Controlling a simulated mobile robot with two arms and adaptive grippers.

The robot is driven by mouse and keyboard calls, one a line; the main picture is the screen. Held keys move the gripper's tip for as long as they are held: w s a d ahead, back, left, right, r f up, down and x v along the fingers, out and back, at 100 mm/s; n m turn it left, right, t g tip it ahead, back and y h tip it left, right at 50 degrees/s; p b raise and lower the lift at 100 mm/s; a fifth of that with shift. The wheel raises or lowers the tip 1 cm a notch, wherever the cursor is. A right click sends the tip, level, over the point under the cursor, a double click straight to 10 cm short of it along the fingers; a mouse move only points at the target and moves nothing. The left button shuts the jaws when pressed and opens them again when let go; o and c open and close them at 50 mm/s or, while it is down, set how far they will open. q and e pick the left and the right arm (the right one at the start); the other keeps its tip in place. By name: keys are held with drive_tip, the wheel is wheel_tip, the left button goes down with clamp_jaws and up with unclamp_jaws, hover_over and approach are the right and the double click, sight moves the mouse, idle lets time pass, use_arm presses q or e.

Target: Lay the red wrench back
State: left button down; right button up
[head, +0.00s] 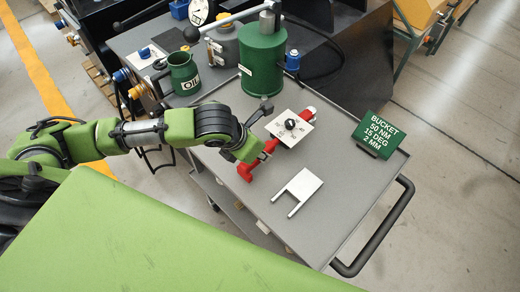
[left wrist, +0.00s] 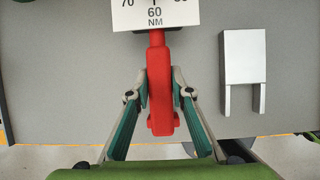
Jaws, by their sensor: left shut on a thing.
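The red wrench (head: 246,172) is at the cart's grey top, with a white dial plate (head: 297,133) across its middle. In the left wrist view the red wrench (left wrist: 160,85) runs upright between the fingers, and the plate (left wrist: 155,14) reads 60 NM. My left gripper (head: 258,151) is shut on the red wrench's handle; the fingers (left wrist: 160,98) flank it on both sides. I cannot tell whether the wrench rests on the top or is just above it. My right gripper is not in view.
A white forked plate (head: 300,187) lies right of the wrench. A green cylinder (head: 262,62) and an oil jug (head: 183,76) stand behind. The top's front right is clear.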

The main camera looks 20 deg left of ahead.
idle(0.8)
use_arm(q)
drive_tip(key=c, duration=1.7)
unclamp_jaws()
drive_tip(key=shift+f, duration=0.1)
drive_tip(key=shift+s+f, duration=0.1)
drive_tip(key=shift+f, duration=0.05)
drive_tip(key=v, duration=1.2)
